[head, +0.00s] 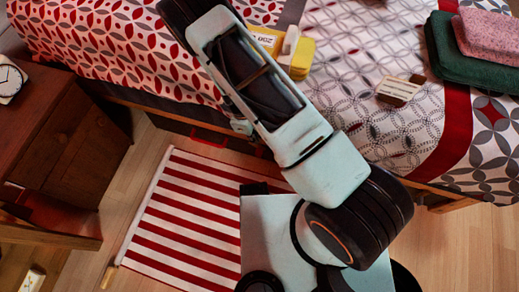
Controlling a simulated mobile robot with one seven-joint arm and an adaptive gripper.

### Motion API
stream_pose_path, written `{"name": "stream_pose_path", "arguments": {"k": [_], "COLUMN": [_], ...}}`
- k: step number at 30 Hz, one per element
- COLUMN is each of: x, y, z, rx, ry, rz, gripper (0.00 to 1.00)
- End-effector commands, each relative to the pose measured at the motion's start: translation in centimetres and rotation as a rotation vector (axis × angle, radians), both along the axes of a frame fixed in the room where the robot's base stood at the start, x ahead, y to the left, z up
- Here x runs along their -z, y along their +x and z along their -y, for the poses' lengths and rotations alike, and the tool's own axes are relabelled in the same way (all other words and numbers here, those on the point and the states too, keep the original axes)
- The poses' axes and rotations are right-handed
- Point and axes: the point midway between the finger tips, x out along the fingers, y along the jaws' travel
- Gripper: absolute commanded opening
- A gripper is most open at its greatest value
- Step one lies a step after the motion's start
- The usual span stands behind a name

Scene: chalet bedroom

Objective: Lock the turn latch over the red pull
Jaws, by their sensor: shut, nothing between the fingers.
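A red pull (208,137) shows as a thin red bar low on the side of the bed, just left of my arm. The turn latch cannot be made out for certain. A small pale piece (240,127) shows at the left edge of my arm beside the pull, and I cannot tell whether it is the latch or part of my arm. My arm crosses the middle of the picture and covers the bed side right of the pull. My gripper cannot be made out; the arm hides that area.
A red-and-white striped rug (185,222) lies on the floor before the bed. A wooden nightstand (75,150) stands at left, with a clock (10,81) on top. On the bed are a yellow box (267,39), a striped block (398,92) and folded green cloth (470,70).

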Motion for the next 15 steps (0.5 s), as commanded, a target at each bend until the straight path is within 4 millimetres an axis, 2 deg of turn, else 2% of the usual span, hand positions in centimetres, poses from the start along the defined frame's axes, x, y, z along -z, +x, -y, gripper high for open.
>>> {"name": "stream_pose_path", "arguments": {"k": [5, 15], "x": [1.4, 7.4], "y": [-0.2, -0.6], "z": [0.3, 1.4], "rx": [0.001, 0.001], "ry": [-0.001, -0.001], "rz": [-0.002, -0.001], "gripper": [0.0, 0.0]}}
